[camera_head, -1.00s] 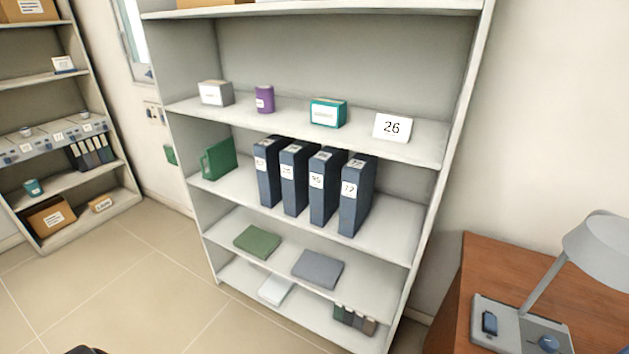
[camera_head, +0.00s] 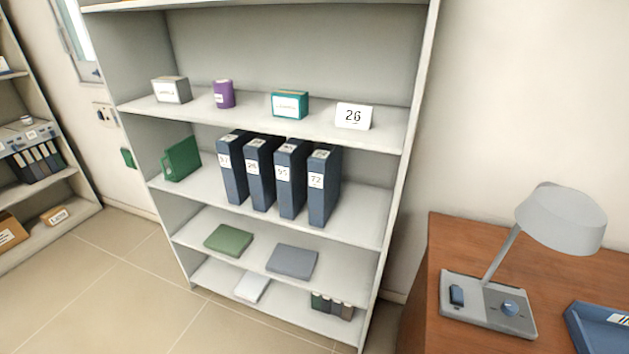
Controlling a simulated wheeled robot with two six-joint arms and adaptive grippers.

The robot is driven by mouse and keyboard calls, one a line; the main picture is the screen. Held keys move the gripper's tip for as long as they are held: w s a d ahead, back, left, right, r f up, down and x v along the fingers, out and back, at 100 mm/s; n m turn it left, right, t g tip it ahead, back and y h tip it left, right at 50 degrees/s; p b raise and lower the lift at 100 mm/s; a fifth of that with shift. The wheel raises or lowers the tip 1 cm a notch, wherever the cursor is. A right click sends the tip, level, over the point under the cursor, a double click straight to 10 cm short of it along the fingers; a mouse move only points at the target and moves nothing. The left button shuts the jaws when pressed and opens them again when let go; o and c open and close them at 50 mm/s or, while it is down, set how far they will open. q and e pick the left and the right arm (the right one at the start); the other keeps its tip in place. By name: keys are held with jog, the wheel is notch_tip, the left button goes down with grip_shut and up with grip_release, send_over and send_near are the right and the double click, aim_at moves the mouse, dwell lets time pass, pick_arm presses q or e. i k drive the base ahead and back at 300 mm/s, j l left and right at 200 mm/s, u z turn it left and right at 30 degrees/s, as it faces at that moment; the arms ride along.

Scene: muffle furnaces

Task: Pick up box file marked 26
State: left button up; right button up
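Several dark blue box files stand upright in a row on the second shelf of the grey shelving unit. The leftmost file (camera_head: 233,168) has a label I cannot read surely. The second file (camera_head: 260,174) has a label that looks like 26, though it is small. The third file (camera_head: 290,180) seems to read 95, and the rightmost file (camera_head: 322,187) reads 72. A white card marked 26 (camera_head: 353,116) stands on the shelf above, to the right. Neither of my grippers is in view.
A green folder (camera_head: 182,159) stands left of the files. A teal box (camera_head: 290,104), a purple canister (camera_head: 223,94) and a grey box (camera_head: 171,90) sit on the shelf above. A wooden desk (camera_head: 420,330) with a lamp (camera_head: 560,218) and blue tray (camera_head: 598,330) is at right. Floor is clear at lower left.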

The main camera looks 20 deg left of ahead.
aim_at(258, 153)
jog(key=i+j, duration=0.1)
jog(key=j, duration=0.5)
jog(key=i+j, duration=0.15)
jog(key=j, duration=0.5)
jog(key=i+j, duration=0.1)
jog(key=j, duration=0.5)
jog(key=i+j+z, duration=0.1)
jog(key=j, duration=0.5)
jog(key=i+j, duration=0.15)
jog(key=j, duration=0.45)
jog(key=i+j, duration=0.1)
jog(key=j, duration=0.55)
jog(key=i+j, duration=0.1)
jog(key=j, duration=0.5)
